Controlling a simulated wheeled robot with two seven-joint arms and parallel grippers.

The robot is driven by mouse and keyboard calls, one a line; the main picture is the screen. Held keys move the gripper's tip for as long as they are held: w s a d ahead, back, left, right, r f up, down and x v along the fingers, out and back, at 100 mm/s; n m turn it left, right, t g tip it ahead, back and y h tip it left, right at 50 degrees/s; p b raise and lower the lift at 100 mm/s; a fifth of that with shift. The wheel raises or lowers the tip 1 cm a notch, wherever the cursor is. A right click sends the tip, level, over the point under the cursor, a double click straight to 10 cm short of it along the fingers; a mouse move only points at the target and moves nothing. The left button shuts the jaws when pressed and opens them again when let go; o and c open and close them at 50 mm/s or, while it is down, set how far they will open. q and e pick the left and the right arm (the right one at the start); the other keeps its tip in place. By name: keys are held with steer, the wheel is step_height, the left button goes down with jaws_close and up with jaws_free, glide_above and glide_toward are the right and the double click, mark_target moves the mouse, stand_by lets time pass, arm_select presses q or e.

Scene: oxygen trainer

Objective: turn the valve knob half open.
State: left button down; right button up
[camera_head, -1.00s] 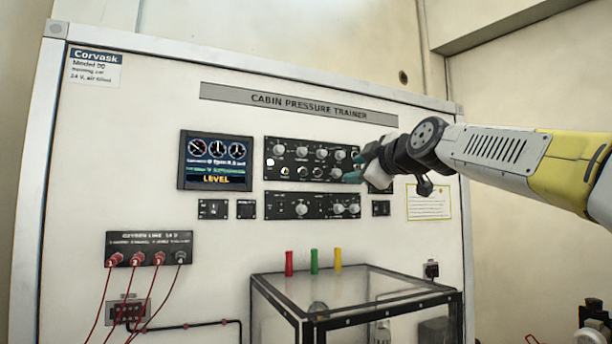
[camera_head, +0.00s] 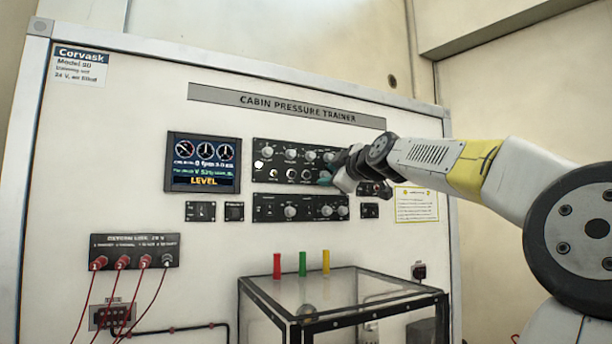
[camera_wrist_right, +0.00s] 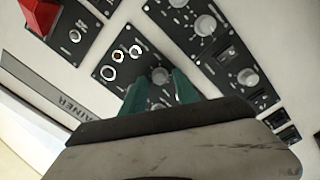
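A black upper knob panel (camera_head: 278,181) with several grey knobs and round sockets is on the white trainer board. My right gripper (camera_head: 328,178) is at this panel's lower right part and hides some of it. In the right wrist view, its two teal fingers (camera_wrist_right: 160,84) are apart, one on each side of a grey knob (camera_wrist_right: 160,76). A gap shows between the fingers and that knob, and no grip is visible. No readable label tells which knob is the valve knob. My left gripper is not in view.
A display (camera_head: 203,163) reading LEVEL is left of the panel. A lower knob panel (camera_head: 270,214) is just below. A red part (camera_wrist_right: 42,15) shows in the right wrist view.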

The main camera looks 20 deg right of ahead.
jaws_close()
steer(key=shift+m, duration=0.4)
steer(key=m, duration=0.5)
steer(key=shift+m, duration=0.4)
steer(key=m, duration=0.6)
steer(key=shift+d+g+y, duration=0.15)
steer(key=shift+g+y, duration=0.15)
steer(key=m, duration=0.6)
steer(key=shift+m+y, duration=0.3)
steer(key=shift+m, duration=0.1)
steer(key=m, duration=0.6)
steer(key=shift+d+y, duration=0.1)
steer(key=shift+y, duration=0.2)
steer(key=shift+m, duration=0.3)
